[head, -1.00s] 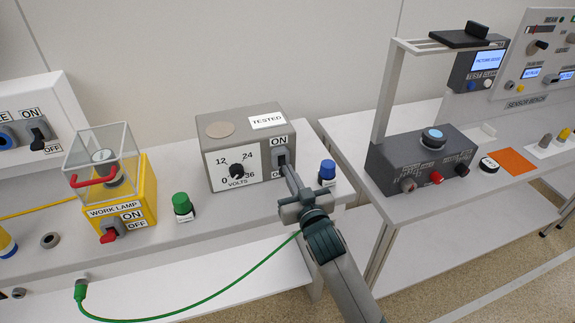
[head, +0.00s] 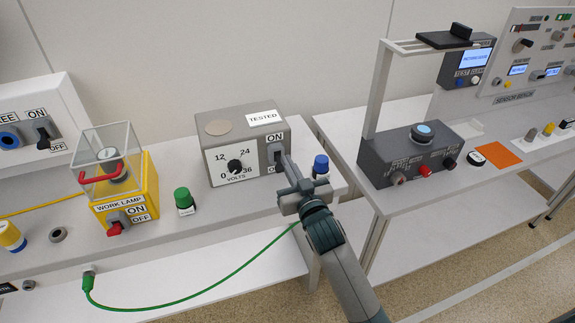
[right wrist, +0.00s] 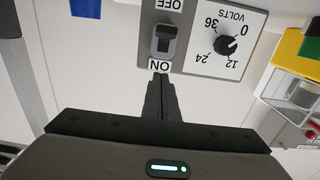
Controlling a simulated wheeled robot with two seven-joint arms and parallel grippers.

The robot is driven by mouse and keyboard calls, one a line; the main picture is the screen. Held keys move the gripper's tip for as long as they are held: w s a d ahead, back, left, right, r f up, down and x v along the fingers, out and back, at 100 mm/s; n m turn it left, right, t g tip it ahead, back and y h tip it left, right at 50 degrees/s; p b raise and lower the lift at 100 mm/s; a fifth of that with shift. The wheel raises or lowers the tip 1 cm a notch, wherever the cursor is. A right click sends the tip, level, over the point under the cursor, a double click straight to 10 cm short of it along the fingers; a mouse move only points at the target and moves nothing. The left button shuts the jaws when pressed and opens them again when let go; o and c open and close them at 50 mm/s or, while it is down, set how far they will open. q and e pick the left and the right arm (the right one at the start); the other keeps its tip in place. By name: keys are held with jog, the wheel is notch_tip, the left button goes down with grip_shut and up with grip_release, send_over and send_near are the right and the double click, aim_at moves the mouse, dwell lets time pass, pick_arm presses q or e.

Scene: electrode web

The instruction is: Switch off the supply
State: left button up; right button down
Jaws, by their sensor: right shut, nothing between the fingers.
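The supply is a grey box (head: 229,119) with a "TESTED" label, a white volts dial (head: 235,166) and an ON/OFF switch (head: 276,152) on its front. In the right wrist view the switch (right wrist: 163,39) appears upside down, with the ON label (right wrist: 160,66) nearest my fingers. I cannot tell for sure which way its lever is set. My right gripper (head: 285,160) is shut and empty, its fingertips close in front of the switch. In the right wrist view the fingertips (right wrist: 160,79) end by the ON label; contact is not clear. The OFF label is partly hidden by the gripper in the head view. My left gripper is not in view.
A blue knob (head: 321,166) stands right of the supply, a green one (head: 183,199) to its left. A yellow work lamp box (head: 123,204) with a clear cover and its own switch is further left. A green cable (head: 195,297) hangs in front. Another bench holds a dark box (head: 405,158).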

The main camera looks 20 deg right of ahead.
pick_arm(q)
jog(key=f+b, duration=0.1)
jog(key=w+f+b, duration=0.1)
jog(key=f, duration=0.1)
pick_arm(e)
jog(key=s+f, duration=0.2)
jog(key=s, duration=0.6)
jog(key=shift+s+d, duration=0.2)
jog(key=shift+s, duration=0.15)
jog(key=shift+f, duration=0.1)
jog(key=shift+f, duration=0.1)
